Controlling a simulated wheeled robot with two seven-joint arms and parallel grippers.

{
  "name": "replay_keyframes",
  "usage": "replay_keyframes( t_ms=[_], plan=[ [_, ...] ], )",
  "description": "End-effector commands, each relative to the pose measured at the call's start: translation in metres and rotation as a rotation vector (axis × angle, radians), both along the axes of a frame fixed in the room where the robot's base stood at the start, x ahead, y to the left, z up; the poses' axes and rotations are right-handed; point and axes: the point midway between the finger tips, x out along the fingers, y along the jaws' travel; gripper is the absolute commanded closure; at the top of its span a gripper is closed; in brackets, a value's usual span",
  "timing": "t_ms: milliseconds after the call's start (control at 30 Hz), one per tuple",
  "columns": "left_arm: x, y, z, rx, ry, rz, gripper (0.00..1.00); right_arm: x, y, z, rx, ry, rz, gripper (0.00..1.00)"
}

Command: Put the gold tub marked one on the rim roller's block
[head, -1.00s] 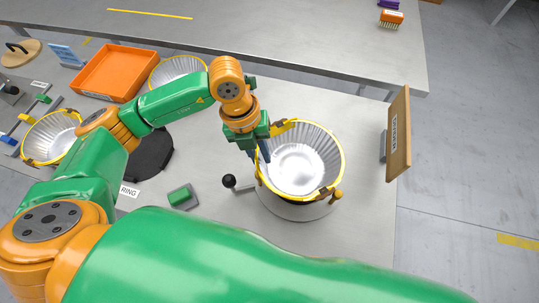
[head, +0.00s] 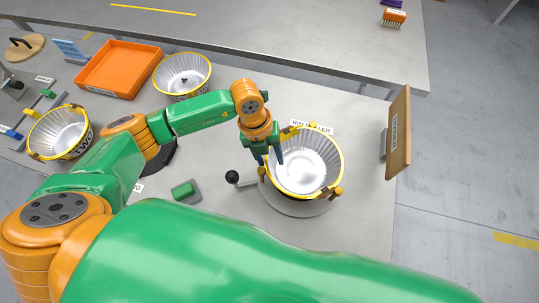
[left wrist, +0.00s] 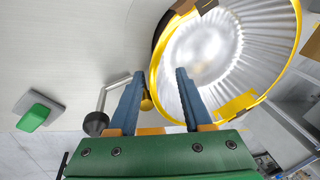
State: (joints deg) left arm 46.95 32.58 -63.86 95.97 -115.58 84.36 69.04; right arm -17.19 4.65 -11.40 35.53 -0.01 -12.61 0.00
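A silver fluted tub with a gold rim (head: 325,163) sits upright on the rim roller's round grey base (head: 305,209), among its orange-brown rollers. Its number is not readable. The same tub's inside shows in the left wrist view (left wrist: 225,50). My left gripper (head: 268,158) is at the tub's left edge, fingers apart. In the left wrist view my left gripper (left wrist: 157,98) has one finger outside the gold rim and one over the tub's inside, with a gap between them. The roller's crank with a black knob (head: 232,176) sticks out left. My right gripper is not in view.
Similar tubs stand at the back (head: 182,76) and at the left (head: 58,132). An orange tray (head: 118,68) lies at the back left. A green button on a grey base (head: 185,191) is left of the crank. An upright wooden board (head: 398,135) stands at the right edge.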

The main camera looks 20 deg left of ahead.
Motion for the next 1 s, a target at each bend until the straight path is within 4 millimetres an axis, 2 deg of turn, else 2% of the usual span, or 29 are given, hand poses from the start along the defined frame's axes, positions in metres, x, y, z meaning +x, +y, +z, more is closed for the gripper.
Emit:
replay_keyframes(
  t_ms=[67,167,400,533,700,1000],
  plan=[
    [0.001,0.000,0.002,-0.001,-0.001,0.000,0.50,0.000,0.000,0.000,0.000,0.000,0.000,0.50],
    [0.002,0.003,0.016,-0.002,-0.004,0.000,0.50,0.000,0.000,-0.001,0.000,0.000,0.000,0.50],
    [0.005,0.018,0.081,-0.001,-0.008,0.001,0.50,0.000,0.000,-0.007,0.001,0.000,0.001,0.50],
    [0.006,0.023,0.106,0.000,-0.004,0.001,0.50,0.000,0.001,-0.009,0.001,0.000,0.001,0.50],
    [0.005,0.026,0.118,0.000,0.000,-0.001,0.50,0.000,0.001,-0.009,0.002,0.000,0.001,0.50],
    [0.005,0.026,0.118,0.000,0.001,0.000,0.50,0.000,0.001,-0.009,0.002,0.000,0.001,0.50]
  ],
)
